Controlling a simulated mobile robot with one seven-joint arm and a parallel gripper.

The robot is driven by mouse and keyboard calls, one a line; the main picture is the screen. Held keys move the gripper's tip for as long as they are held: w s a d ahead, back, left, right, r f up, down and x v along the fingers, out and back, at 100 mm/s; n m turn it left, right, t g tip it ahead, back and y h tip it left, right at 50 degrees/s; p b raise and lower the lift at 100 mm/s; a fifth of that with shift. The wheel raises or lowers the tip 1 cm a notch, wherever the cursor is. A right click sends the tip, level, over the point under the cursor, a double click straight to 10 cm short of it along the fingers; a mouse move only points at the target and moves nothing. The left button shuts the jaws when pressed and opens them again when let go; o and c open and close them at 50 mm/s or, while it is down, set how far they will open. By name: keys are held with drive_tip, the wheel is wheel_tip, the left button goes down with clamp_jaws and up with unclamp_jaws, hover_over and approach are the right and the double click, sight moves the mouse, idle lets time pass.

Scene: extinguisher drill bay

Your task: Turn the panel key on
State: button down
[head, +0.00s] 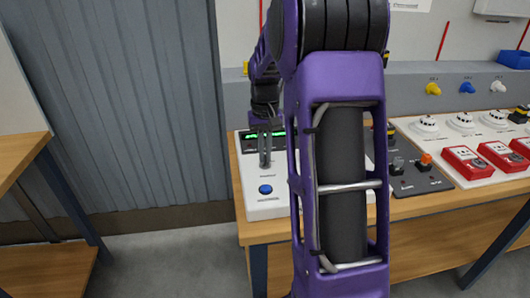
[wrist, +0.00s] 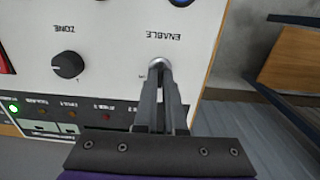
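The panel key's round metal lock (wrist: 158,64) is on the white control panel, beside the upside-down word ENABLE in the wrist view. My gripper (wrist: 162,76) reaches the lock, its two grey fingers close together with their tips right at it. The key's grip is hidden between the fingertips, and its exact angle cannot be read. In the head view my gripper (head: 265,165) points down at the white panel (head: 250,209) on the wooden bench, with the lock covered by the fingers.
A blue button (head: 265,189) is on the panel's near part. A black ZONE knob (wrist: 67,65) and a lit green lamp (wrist: 14,107) are also on it. Red call points (head: 467,161) and white detectors (head: 461,121) stand right of my arm. A wooden table (head: 18,158) is at the left.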

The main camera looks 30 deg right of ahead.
drive_tip(key=shift+m, duration=0.3)
drive_tip(key=m+p, duration=0.3)
drive_tip(key=m, duration=0.2)
drive_tip(key=shift+r, duration=0.15)
drive_tip(key=m+p, duration=0.2)
drive_tip(key=m, duration=0.4)
idle(0.4)
drive_tip(key=shift+m, duration=0.3)
drive_tip(key=c, duration=1)
unclamp_jaws()
wheel_tip(320, 180, up, 17)
drive_tip(key=p, duration=0.2)
